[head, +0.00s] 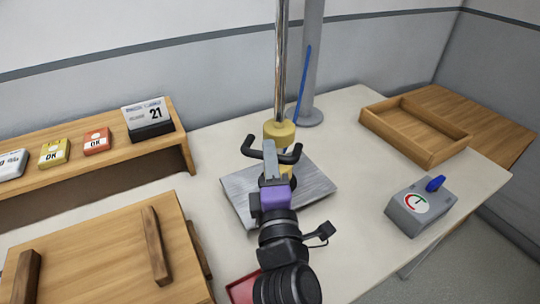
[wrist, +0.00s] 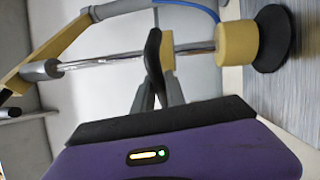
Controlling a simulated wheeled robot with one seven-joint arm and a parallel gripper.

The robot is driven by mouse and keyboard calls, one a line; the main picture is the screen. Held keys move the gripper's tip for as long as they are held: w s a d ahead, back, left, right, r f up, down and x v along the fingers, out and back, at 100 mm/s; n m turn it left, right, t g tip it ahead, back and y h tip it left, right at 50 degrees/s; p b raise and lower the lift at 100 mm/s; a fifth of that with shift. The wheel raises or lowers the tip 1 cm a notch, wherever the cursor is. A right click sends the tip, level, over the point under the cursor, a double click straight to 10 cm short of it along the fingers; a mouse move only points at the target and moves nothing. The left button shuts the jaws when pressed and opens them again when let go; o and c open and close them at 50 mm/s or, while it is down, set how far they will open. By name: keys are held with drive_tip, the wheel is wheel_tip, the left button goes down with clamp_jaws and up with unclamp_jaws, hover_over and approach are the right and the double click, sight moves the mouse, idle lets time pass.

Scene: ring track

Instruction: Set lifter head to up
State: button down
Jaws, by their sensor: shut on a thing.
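The lifter stands on a grey metal plate (head: 240,198) with a shiny vertical post (head: 281,70). Its yellow head (head: 280,132) sits low on the post, just above the plate, with a black two-armed handle (head: 290,155) at its front.
A wooden tray (head: 425,158) and a grey box with a blue knob (head: 434,184) are at right. A wooden shelf (head: 178,148) with small boxes and a calendar is at left, above a wooden box (head: 105,250).

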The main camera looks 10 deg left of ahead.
idle(0.6)
wheel_tip(320, 180, up, 17)
drive_tip(key=p, duration=1.5)
drive_tip(key=c, duration=1.4)
unclamp_jaws()
drive_tip(key=shift+f, duration=0.1)
drive_tip(key=shift+o, duration=0.2)
drive_tip(key=b+v, duration=0.1)
drive_tip(key=v, duration=0.7)
drive_tip(key=shift+b, duration=0.35)
